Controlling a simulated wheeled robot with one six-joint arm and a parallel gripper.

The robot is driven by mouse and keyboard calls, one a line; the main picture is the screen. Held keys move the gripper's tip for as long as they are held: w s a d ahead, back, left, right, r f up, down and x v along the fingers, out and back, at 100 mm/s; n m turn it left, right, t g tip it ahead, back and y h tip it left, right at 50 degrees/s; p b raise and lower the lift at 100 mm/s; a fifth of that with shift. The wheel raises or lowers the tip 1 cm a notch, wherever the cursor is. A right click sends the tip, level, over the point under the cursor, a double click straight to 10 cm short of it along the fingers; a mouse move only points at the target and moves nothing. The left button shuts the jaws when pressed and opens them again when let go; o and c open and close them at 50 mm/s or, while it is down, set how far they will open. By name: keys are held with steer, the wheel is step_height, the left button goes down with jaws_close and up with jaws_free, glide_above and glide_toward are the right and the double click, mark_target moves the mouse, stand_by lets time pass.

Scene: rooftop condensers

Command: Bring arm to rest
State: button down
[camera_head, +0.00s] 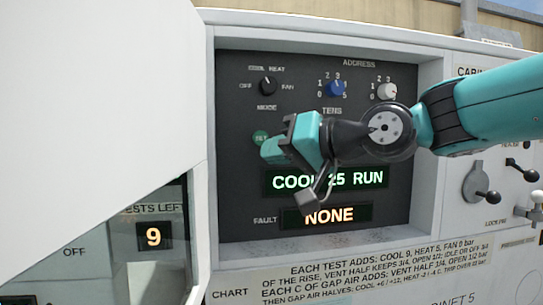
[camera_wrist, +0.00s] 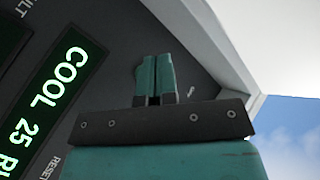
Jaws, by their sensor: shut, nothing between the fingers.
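My teal gripper (camera_head: 278,148) hangs in front of the dark control panel (camera_head: 235,100), at the end of my arm, which reaches in from the right. In the wrist view the two fingers of my gripper (camera_wrist: 155,62) are closed together with nothing between them. The fingertips are close to the panel near a green button (camera_head: 260,137); I cannot tell whether they touch anything. The green display reads COOL 25 RUN (camera_head: 325,180) and also shows in the wrist view (camera_wrist: 55,95). The fault display reads NONE (camera_head: 328,215).
Above my gripper are the mode knob (camera_head: 268,86), a blue address knob (camera_head: 336,88) and a white one (camera_head: 387,91). A white panel (camera_head: 90,90) fills the left. Levers (camera_head: 487,196) stick out at the right. The tests-left display reads 9 (camera_head: 153,237). The panel sits recessed in its frame.

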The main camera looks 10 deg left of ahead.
steer(key=s+d+f+g+h+b, duration=0.2)
steer(key=s+d+f+h, duration=0.3)
steer(key=s+d+f, duration=0.5)
steer(key=s+d+f+n+g+h+b, duration=0.1)
steer(key=s+d+f+g+h, duration=0.4)
steer(key=s+d+f, duration=0.5)
step_height(320, 180, down, 7)
steer(key=s+b, duration=0.1)
steer(key=s, duration=0.2)
steer(key=shift+n, duration=0.3)
